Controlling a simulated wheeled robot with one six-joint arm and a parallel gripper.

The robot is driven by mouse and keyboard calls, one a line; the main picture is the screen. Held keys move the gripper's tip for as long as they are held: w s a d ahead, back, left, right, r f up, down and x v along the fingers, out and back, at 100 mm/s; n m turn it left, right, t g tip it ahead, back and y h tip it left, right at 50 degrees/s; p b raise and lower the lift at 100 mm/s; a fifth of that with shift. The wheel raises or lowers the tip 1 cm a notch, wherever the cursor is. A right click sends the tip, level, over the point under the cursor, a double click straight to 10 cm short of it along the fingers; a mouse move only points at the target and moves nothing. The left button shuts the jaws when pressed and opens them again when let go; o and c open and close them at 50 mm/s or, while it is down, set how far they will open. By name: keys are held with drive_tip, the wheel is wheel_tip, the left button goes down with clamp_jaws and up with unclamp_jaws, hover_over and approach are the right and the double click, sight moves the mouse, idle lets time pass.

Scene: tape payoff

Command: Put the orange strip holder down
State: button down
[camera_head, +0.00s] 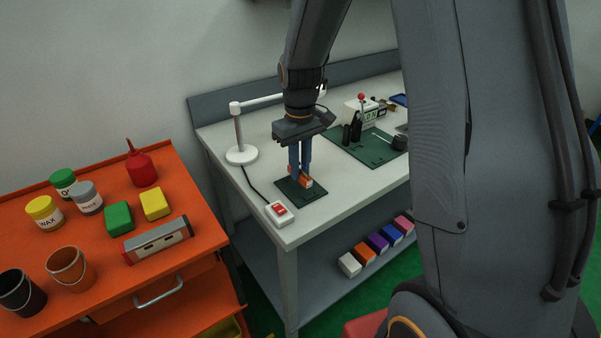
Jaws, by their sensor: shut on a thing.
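The orange strip holder (307,184) is a small orange block with a pale end face, low over the small dark green mat (311,195) near the front left of the white workbench. My gripper (303,174) points down with its blue fingers shut on the holder. The holder is at or very near the mat's surface; I cannot tell whether it touches. The fingers hide part of it.
A white lamp stand (241,153) is left of the mat, and a red-and-white switch box (279,213) with a black cable is in front. A larger green mat (341,143) with a device (361,112) lies behind. An orange cart (92,248) stands left.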

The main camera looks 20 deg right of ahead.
drive_tip(key=shift+f, duration=1.25)
drive_tip(key=shift+f, duration=0.15)
drive_tip(key=c, duration=1.7)
unclamp_jaws()
drive_tip(key=shift+o, duration=0.2)
wheel_tip(320, 180, up, 12)
drive_tip(key=shift+b, duration=1.25)
drive_tip(key=s+f+m+t, duration=0.1)
drive_tip(key=s+f+m, duration=0.2)
drive_tip(key=s+f, duration=0.5)
drive_tip(key=s, duration=0.9)
drive_tip(key=shift+s+f+m, duration=0.15)
drive_tip(key=shift+f+m, duration=0.05)
drive_tip(key=shift+m, duration=0.1)
